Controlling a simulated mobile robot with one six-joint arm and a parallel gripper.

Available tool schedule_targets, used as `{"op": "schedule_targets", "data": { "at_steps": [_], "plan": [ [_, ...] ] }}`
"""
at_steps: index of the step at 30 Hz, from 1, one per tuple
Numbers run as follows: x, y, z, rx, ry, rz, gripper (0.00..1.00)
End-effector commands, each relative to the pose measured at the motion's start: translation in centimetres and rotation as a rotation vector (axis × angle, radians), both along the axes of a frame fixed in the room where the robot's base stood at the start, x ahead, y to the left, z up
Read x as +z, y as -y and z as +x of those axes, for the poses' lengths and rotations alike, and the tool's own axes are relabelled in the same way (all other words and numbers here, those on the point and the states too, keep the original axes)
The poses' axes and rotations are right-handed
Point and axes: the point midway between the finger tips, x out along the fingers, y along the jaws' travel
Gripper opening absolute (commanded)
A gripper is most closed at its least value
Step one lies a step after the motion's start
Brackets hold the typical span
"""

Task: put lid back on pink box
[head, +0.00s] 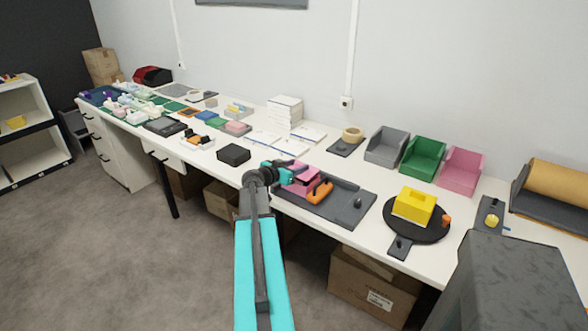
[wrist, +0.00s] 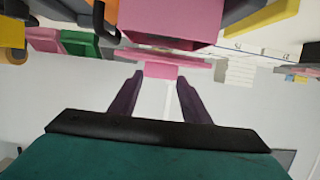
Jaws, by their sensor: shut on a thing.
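The pink box (head: 302,182) sits at the left part of a dark grey tray on the long white table. It also shows large at the top of the wrist view (wrist: 172,18), with a darker pink face towards me. My gripper (head: 290,172) is at the box's left side in the head view. In the wrist view its two dark fingers (wrist: 160,75) are shut on a small pink tab of the flat pink lid (wrist: 150,56). The lid lies across, between my fingers and the box. I cannot tell whether the lid touches the box.
An orange tool (head: 319,192) lies right beside the box on the grey tray (head: 345,206). A black block (head: 233,154) stands to the left. A yellow box (head: 414,206) on a round black stand is to the right. Grey, green and pink bins (head: 424,157) stand behind.

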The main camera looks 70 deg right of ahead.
Motion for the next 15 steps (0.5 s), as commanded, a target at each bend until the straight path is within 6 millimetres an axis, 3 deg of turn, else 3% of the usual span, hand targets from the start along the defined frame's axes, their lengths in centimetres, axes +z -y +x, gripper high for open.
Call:
{"op": "schedule_targets", "data": {
  "at_steps": [15],
  "plan": [
    [-0.72,0.02,-0.04,0.000,0.000,0.000,0.21]
  ]
}}
